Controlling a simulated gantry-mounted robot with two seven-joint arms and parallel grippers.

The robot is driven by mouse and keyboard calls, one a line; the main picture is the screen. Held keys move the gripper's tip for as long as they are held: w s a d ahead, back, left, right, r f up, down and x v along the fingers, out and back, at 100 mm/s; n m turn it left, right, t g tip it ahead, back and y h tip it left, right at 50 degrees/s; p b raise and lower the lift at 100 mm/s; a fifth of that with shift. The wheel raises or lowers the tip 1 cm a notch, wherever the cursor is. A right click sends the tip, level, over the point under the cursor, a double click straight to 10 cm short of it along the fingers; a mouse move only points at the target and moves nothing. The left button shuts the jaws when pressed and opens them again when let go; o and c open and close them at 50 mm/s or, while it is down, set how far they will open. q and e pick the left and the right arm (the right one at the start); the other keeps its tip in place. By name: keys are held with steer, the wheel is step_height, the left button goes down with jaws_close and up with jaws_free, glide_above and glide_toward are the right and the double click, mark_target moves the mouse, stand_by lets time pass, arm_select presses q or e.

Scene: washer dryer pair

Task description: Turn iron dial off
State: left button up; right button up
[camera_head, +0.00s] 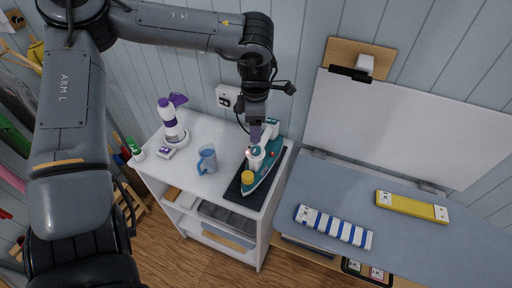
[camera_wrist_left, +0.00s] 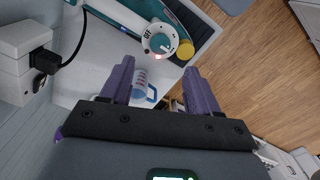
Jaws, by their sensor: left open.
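A teal and white iron (camera_head: 263,170) rests on a dark mat (camera_head: 234,190) on top of the white shelf unit (camera_head: 205,128). In the left wrist view, its round white dial (camera_wrist_left: 160,39) faces the camera, with a small red light on its rim. A yellow cap (camera_wrist_left: 185,49) sits beside the dial. My left gripper (camera_head: 255,146) hangs over the iron, pointing down. In the left wrist view, my left gripper (camera_wrist_left: 159,67) has its two purple fingers wide apart, with nothing between them. The dial lies just beyond the fingertips. My right gripper is not seen.
A blue-handled measuring cup (camera_head: 207,160) stands left of the iron. A white and purple bottle-like device (camera_head: 172,122) stands farther left. A wall outlet with a black plug (camera_wrist_left: 45,60) is close to my left wrist. An ironing board (camera_head: 335,195) with folded cloths is at right.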

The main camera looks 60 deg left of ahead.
mark_target(255, 149)
arm_select(q)
step_height(255, 149, down, 8)
steer(key=shift+f+b, duration=0.15)
steer(key=shift+b, duration=0.3)
steer(key=c, duration=1)
